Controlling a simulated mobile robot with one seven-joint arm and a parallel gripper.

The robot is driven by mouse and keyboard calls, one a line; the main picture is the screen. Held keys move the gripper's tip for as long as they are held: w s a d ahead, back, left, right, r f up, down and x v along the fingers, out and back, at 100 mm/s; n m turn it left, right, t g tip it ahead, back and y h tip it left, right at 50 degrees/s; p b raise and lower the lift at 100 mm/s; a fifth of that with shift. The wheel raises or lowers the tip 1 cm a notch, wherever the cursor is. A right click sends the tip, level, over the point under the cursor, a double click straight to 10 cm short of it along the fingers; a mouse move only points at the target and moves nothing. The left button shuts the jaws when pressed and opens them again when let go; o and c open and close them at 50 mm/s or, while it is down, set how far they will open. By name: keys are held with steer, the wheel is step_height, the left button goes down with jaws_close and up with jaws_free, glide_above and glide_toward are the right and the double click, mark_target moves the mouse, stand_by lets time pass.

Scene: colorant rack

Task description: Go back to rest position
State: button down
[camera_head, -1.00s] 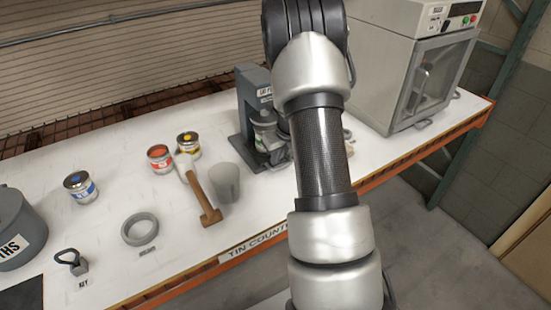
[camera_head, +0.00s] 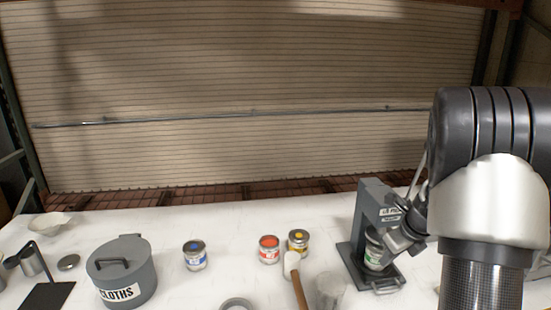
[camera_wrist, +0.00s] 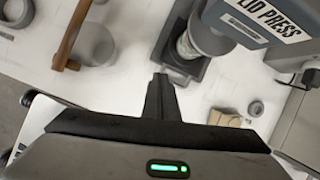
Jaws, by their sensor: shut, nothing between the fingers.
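My gripper (camera_wrist: 160,92) is shut and empty in the wrist view, its fingertips together above the white bench just in front of the lid press (camera_wrist: 240,22). In the head view, my arm stands at the right edge and overlaps the right side of the lid press (camera_head: 372,208). I cannot make out the fingers clearly there. A tin with a green label (camera_head: 375,252) stands in the press; it also shows in the wrist view (camera_wrist: 187,47), partly covered by the press head.
On the bench are a blue-label tin (camera_head: 195,256), a red tin (camera_head: 269,250), a yellow tin (camera_head: 298,241), a mallet (camera_head: 298,280), a grey cup (camera_head: 330,290) and a lidded cloths pot (camera_head: 122,272). A shutter (camera_head: 250,80) stands behind.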

steer(key=s+a+r+n, duration=0.5)
steer(key=a+r+n, duration=0.2)
steer(key=n, duration=0.1)
steer(key=s+a+r+n, duration=0.5)
steer(key=a+r+n, duration=0.2)
steer(key=a+r, duration=0.1)
steer(key=s+a+r+n, duration=0.2)
steer(key=s+n, duration=0.6)
steer(key=s+a+r+n+t, duration=0.1)
steer(key=s+a+n, duration=0.2)
steer(key=s+n, duration=0.5)
steer(key=shift+a+r+n+h, duration=0.2)
steer(key=shift+r+n+h, duration=0.1)
steer(key=shift+r+h, duration=0.1)
